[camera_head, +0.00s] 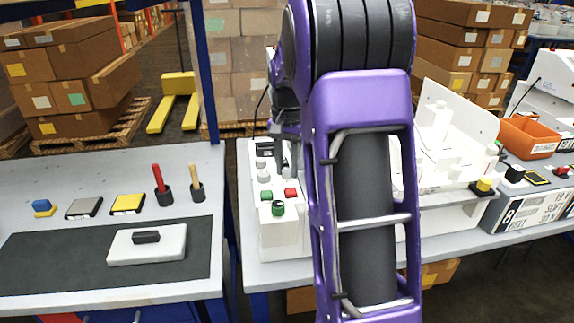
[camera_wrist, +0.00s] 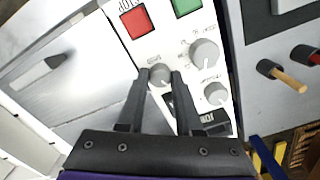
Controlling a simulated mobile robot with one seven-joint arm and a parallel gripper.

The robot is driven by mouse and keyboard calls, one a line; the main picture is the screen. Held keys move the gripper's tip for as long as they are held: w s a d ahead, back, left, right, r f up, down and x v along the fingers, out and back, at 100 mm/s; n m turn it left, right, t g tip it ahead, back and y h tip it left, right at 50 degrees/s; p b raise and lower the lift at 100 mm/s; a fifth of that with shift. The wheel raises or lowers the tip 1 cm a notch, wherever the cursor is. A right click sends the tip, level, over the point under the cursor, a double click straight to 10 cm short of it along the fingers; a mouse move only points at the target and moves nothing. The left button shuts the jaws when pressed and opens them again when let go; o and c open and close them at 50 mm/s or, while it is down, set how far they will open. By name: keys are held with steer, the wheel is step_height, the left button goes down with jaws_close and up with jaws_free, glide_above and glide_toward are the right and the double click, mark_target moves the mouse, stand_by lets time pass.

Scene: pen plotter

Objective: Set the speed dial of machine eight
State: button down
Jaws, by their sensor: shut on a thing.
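A white control panel (camera_head: 282,235) stands on the bench left of my arm and fills the middle of the wrist view. It bears several grey dials, a red button (camera_wrist: 138,20) and a green button (camera_wrist: 187,6). My gripper (camera_wrist: 160,77) points down at the panel, its two fingers on either side of a grey dial (camera_wrist: 160,74), shut on it. Two other grey dials, a larger one (camera_wrist: 204,52) and a smaller one (camera_wrist: 216,94), are beside it, free. The held dial's lettering is too small to read.
A green knob (camera_head: 278,209) rises from the panel's front. A blue post (camera_head: 203,75) stands to the left. My arm hides much of the white machine (camera_head: 440,135).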

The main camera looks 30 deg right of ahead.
mark_target(287, 170)
steer(key=n+p, duration=0.2)
steer(key=n, duration=0.2)
steer(key=shift+r, duration=0.1)
steer(key=shift+n+p, duration=0.75)
steer(key=shift+n, duration=1.55)
steer(key=c, duration=0.6)
jaws_free()
step_height(287, 170, up, 17)
steer(key=shift+r+p, duration=0.15)
steer(key=shift+p, duration=0.95)
